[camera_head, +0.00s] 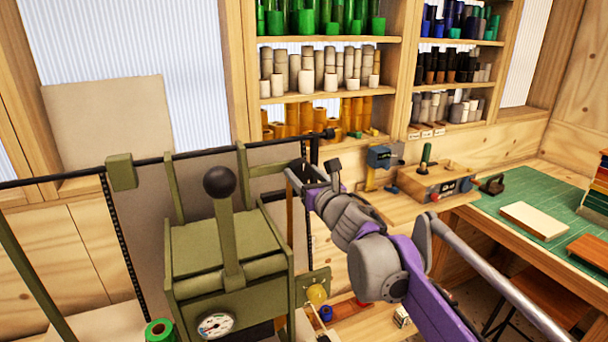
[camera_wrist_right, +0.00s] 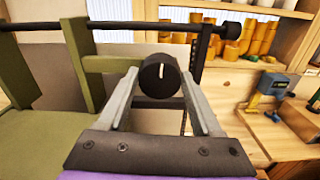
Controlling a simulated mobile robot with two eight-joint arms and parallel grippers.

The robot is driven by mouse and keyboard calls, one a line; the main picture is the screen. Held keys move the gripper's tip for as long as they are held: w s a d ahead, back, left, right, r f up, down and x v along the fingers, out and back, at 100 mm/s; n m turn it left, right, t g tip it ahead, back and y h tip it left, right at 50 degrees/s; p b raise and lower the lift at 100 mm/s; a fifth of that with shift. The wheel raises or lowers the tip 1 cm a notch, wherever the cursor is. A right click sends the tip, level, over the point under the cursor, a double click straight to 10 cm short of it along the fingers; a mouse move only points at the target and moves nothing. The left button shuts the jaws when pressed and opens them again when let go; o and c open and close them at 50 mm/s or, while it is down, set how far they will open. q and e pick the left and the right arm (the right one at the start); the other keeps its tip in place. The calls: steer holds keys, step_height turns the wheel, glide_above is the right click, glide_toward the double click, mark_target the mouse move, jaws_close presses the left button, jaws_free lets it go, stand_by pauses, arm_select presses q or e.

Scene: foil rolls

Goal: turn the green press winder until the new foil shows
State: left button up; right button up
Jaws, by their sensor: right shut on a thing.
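The green press (camera_head: 230,245) stands at the centre left, with an upright lever topped by a black ball (camera_head: 219,181). My right gripper (camera_head: 297,172) is at the right side of the press's upper frame. In the wrist view, the right gripper (camera_wrist_right: 160,80) is shut on a round black winder knob (camera_wrist_right: 158,78), one finger on each side. A short pale mark on the knob's face stands nearly upright. A green foil roll (camera_head: 160,331) shows at the bottom left. My left gripper is out of view.
A black rod (camera_head: 70,177) with a black end knob (camera_head: 328,133) crosses above the press. Shelves of coloured rolls (camera_head: 318,69) stand behind. A blue device (camera_head: 379,157) and a wooden box (camera_head: 436,184) sit on the bench to the right. A yellow knob (camera_head: 317,294) is below my arm.

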steer(key=m, duration=0.4)
steer(key=shift+m, duration=0.3)
steer(key=m, duration=0.4)
steer(key=shift+m+b, duration=0.3)
steer(key=shift+b, duration=0.1)
steer(key=m+b, duration=0.1)
steer(key=m, duration=0.3)
steer(key=shift+m, duration=0.3)
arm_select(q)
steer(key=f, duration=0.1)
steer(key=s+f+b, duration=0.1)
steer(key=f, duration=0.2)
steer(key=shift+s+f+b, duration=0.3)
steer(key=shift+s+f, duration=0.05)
arm_select(e)
steer(key=m, duration=0.5)
steer(key=shift+m, duration=0.3)
steer(key=o, duration=1.4)
